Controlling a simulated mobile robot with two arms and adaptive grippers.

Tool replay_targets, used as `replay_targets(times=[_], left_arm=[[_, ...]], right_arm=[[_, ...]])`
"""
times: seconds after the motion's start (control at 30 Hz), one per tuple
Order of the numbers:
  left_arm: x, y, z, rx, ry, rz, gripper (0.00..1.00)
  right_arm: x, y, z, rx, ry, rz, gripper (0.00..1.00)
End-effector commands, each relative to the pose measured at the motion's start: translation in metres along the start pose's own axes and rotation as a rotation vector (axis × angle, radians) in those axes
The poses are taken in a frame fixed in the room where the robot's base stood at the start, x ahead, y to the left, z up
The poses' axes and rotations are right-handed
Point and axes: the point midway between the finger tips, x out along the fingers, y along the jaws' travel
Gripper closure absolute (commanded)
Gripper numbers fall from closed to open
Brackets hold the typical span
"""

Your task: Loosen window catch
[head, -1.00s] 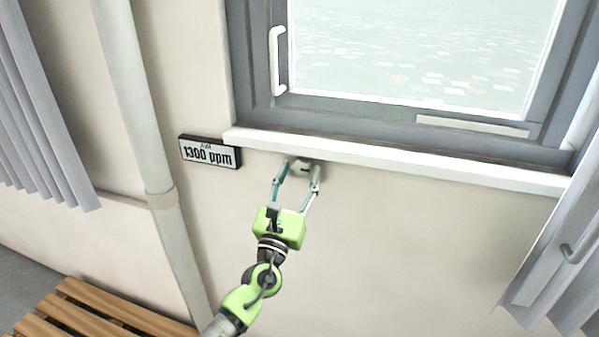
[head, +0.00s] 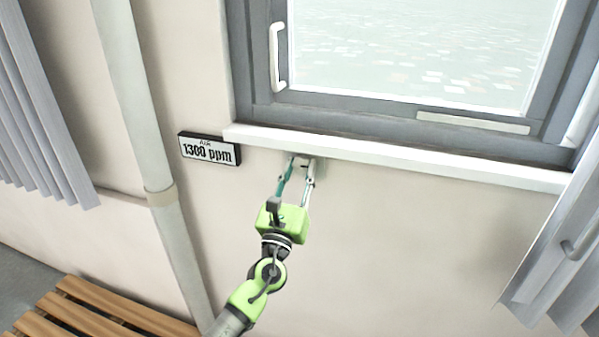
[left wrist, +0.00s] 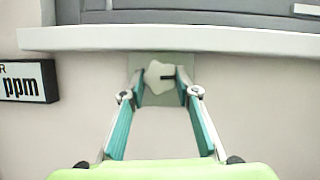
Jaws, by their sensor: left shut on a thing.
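The window catch is a pale, lobed knob (left wrist: 158,75) on a grey-green plate (left wrist: 155,98), fixed to the wall just under the window sill. My left gripper (head: 304,162) reaches up to it from below, and in the left wrist view its fingertips (left wrist: 160,76) are closed on the knob's two sides. A short dark mark shows on the knob, pointing right. In the head view the fingers largely hide the knob. The window (head: 400,120) above has a white handle (head: 277,57) upright on its left frame. My right gripper is not in view.
The white sill (head: 400,158) juts out just above the gripper. An "AIR 1300 ppm" display (head: 209,150) is on the wall to the left. A vertical pipe (head: 150,150), a wooden bench (head: 100,315) and a grey curtain (head: 560,250) stand farther out.

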Motion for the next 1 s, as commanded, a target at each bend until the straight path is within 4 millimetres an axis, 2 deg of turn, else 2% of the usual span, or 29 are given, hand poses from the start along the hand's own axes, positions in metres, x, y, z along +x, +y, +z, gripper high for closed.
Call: replay_targets(times=[0.6,1.0], left_arm=[[0.000,-0.004,0.000,-0.394,0.000,0.163,0.93],[0.000,-0.004,0.000,-0.487,0.001,0.203,0.93]], right_arm=[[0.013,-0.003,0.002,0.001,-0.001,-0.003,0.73],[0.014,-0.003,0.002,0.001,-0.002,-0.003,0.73]])
